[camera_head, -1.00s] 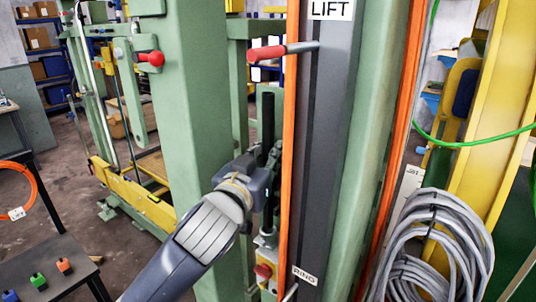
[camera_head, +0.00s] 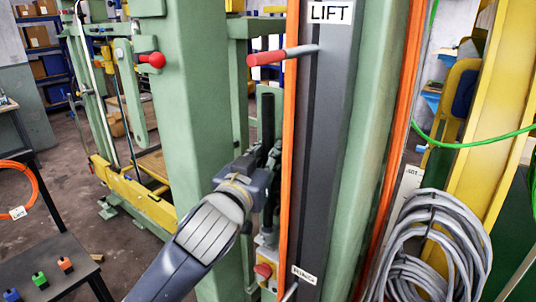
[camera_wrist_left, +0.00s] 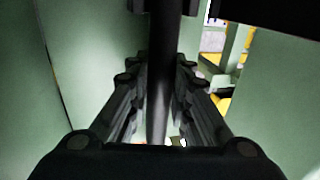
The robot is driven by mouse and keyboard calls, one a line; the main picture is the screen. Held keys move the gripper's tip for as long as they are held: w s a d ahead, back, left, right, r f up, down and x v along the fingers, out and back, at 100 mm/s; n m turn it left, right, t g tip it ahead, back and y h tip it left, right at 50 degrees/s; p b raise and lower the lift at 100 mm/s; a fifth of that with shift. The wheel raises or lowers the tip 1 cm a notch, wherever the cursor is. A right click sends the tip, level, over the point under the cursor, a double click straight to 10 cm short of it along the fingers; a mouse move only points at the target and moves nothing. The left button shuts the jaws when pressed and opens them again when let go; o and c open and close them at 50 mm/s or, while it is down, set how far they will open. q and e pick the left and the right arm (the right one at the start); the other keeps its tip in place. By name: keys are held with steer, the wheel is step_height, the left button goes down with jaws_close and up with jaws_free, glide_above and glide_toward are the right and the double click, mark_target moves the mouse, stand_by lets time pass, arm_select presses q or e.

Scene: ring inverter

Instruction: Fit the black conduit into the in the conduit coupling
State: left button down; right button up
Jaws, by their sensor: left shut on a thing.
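The black conduit (camera_head: 267,117) stands upright in the head view, beside the grey column with the orange edge. My left gripper (camera_head: 271,168) is shut on it, below its upper end. In the left wrist view the conduit (camera_wrist_left: 162,80) runs between the two fingers of my left gripper (camera_wrist_left: 160,90). My right gripper is not in view.
A red-handled lever (camera_head: 283,54) sticks out of the column above the conduit. A box with a red button (camera_head: 263,271) is below my gripper. Grey coiled cable (camera_head: 437,245) hangs at right. A dark table (camera_head: 45,275) with small coloured parts stands at lower left.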

mark_target(263, 128)
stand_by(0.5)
arm_select(q)
steer(key=shift+f, duration=0.65)
steer(key=shift+f+b, duration=1.1)
steer(key=shift+f, duration=0.25)
steer(key=c, duration=1.5)
jaws_free()
steer(key=shift+f, duration=0.1)
steer(key=shift+o, duration=0.5)
steer(key=shift+a+f, duration=0.1)
steer(key=shift+a, duration=0.05)
steer(key=shift+f, duration=0.2)
step_height(263, 128, up, 11)
steer(key=shift+w+a+r, duration=0.1)
steer(key=shift+a, duration=0.05)
